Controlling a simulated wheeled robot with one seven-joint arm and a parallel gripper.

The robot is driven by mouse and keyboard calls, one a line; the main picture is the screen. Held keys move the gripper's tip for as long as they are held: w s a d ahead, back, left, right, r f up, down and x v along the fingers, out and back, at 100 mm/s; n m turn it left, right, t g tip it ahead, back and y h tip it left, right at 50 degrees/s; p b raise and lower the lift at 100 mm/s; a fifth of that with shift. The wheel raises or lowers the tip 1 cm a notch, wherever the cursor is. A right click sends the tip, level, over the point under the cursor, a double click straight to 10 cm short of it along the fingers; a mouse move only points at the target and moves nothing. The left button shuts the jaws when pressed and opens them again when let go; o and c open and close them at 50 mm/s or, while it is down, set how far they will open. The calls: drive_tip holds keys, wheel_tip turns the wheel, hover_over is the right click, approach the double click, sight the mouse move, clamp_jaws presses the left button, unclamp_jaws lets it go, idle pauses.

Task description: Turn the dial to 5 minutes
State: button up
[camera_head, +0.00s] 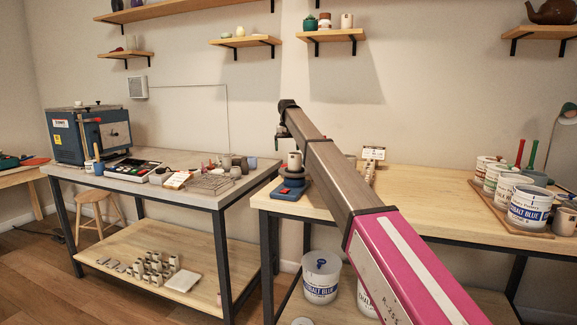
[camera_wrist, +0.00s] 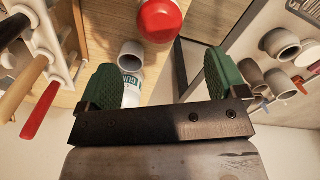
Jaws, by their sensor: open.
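I cannot make out a dial with minute marks in either view. In the head view my gripper (camera_head: 284,118) is small and dark, at the far end of my arm, above the gap between the tables.
A grey cup (camera_wrist: 131,55) and a labelled white container show between the pads. A blue and red device (camera_head: 288,192) stands at the right table's left end. A blue kiln (camera_head: 85,135) stands on the left table. Glaze buckets (camera_head: 530,207) stand far right.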

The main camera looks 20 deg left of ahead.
wheel_tip(320, 180, down, 9)
drive_tip(key=shift+r, duration=0.1)
idle(0.3)
drive_tip(key=c, duration=0.9)
